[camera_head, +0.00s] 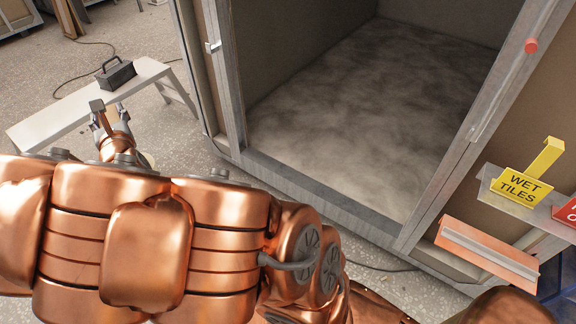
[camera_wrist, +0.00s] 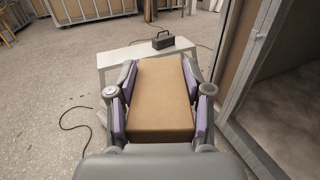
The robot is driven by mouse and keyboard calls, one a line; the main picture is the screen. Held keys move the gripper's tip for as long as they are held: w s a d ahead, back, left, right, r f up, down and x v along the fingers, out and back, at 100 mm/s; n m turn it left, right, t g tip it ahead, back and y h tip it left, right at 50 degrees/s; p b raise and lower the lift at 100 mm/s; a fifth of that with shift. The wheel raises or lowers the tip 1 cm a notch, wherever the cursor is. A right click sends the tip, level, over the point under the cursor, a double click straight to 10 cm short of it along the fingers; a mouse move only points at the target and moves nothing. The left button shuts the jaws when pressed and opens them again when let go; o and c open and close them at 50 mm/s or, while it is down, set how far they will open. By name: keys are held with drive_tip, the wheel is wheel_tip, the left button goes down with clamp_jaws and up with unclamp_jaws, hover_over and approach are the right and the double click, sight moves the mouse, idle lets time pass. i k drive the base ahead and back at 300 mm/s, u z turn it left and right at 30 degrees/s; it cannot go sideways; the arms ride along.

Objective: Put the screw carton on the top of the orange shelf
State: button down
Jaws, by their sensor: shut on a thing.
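The screw carton (camera_wrist: 161,92) is a plain brown box in the wrist view. My gripper (camera_wrist: 158,75) is shut on it, with a purple pad against each long side. The carton is held in the air, in front of the white bench. In the head view my arm stretches to the left and hides much of the gripper; the carton is hard to make out there. No orange shelf can be clearly identified. A flat orange piece with a grey metal strip (camera_head: 487,255) shows at the lower right of the head view; I cannot tell if it belongs to a shelf.
A white bench (camera_head: 60,118) bears a dark toolbox (camera_head: 116,74) at the left. The bathroom pod's open doorway, with a raised sill (camera_head: 310,195), is in the middle. A yellow "WET TILES" sign (camera_head: 524,184) stands at the right. A black cable (camera_wrist: 75,127) lies on the floor.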

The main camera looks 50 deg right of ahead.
sight(521, 262)
drive_tip(key=k, duration=0.4)
drive_tip(key=z, duration=2)
